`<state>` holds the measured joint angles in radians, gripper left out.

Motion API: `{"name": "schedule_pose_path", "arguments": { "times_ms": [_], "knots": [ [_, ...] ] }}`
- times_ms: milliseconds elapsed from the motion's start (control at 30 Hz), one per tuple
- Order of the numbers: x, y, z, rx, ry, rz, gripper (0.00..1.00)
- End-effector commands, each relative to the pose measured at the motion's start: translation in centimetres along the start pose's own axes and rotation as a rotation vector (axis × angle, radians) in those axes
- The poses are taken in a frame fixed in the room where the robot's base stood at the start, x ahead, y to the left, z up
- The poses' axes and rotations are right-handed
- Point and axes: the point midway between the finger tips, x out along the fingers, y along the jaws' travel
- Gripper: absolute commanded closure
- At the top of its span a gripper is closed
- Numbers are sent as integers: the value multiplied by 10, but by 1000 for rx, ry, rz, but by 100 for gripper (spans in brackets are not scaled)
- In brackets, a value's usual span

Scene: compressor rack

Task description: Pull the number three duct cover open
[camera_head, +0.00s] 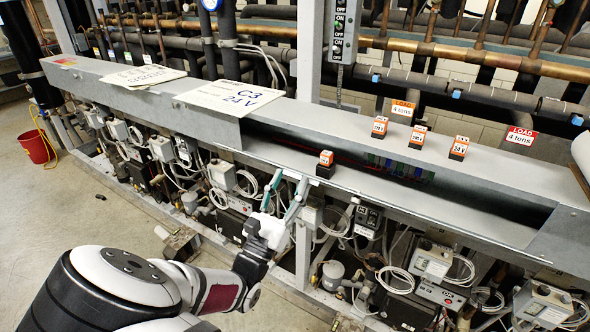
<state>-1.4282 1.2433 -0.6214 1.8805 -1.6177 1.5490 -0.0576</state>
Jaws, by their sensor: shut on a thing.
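A long grey duct (140,90) runs from upper left to lower right. On its right stretch, a long grey cover panel (400,208) stands away from the duct top, leaving a dark gap with red wires and small green parts inside.
A small orange-and-black block (326,164) sits at the gap near my gripper, and several similar ones stand along the duct top. Valves, cables and boxes (433,262) crowd below the duct. A red bucket (37,147) stands left on open floor (60,230).

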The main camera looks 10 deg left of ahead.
Motion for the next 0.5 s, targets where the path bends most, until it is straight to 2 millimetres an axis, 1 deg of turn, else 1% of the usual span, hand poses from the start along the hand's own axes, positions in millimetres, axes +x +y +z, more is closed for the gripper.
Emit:
{"name": "schedule_pose_path", "arguments": {
  "times_ms": [33,300,467,500],
  "knots": [
    [-3,-19,-12,-28,9,-40,100],
    [-30,-18,-35,-28,19,-38,100],
    [-40,-18,-46,-29,17,-38,99],
    [-42,-18,-48,-28,17,-38,97]
  ]
}}
